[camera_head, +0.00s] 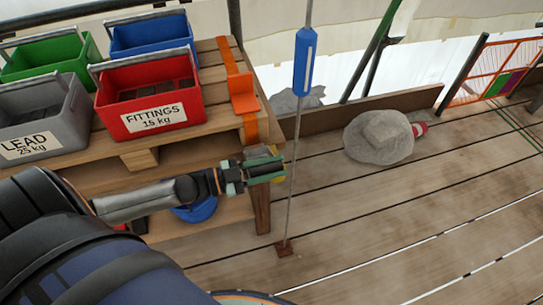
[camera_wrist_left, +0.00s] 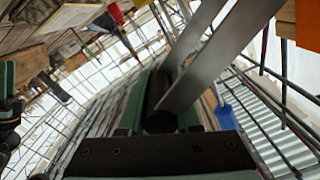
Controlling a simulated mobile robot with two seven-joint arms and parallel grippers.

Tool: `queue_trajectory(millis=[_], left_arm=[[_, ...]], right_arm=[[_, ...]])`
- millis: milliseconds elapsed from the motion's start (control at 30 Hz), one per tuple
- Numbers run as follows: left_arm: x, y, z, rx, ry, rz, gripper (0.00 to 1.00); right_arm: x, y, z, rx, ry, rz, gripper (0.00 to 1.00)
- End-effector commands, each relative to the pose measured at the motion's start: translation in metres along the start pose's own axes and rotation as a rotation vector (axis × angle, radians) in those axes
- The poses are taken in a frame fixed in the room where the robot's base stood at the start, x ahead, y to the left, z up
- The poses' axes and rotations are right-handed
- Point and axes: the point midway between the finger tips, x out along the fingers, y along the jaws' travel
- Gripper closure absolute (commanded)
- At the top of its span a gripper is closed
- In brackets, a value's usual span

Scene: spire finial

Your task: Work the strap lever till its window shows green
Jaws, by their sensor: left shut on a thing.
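The orange strap (camera_head: 250,128) runs over the edge of the wooden bench, with its ratchet (camera_head: 258,152) low at the bench's corner, mostly hidden by my left gripper. My left gripper (camera_head: 262,170) is level at that corner. In the left wrist view my green-padded fingers (camera_wrist_left: 160,105) are shut on the dark round grip of the strap lever (camera_wrist_left: 208,70), whose two grey metal side plates run up to the right. The orange strap also shows at the right edge there (camera_wrist_left: 308,25). I cannot make out the lever's window or its colour. My right gripper is not in view.
The bench (camera_head: 205,122) holds a red FITTINGS crate (camera_head: 150,88), a grey LEAD crate (camera_head: 40,120), and green and blue crates behind. A thin line with a blue weight (camera_head: 305,62) hangs just right of my gripper. A grey sack (camera_head: 378,138) lies on the plank deck.

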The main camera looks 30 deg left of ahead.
Motion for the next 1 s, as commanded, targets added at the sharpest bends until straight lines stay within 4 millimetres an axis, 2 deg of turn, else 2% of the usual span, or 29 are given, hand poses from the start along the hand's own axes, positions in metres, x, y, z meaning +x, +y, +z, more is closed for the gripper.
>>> queue_trajectory(millis=[300, 333, 600, 1000], left_arm=[[-0.0004, 0.0056, 0.0039, -0.01, -0.002, 0.001, 1.0], [-0.0004, 0.0056, 0.0039, -0.01, -0.002, 0.001, 0.67], [-0.0002, 0.0049, 0.0035, -0.009, -0.001, 0.001, 0.38], [-0.0009, 0.0045, 0.0034, -0.008, -0.001, 0.001, 0.38]], right_arm=[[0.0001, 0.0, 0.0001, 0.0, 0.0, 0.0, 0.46], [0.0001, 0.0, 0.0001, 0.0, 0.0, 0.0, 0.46], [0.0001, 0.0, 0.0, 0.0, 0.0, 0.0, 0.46], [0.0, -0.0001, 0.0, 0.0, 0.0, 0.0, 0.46]])
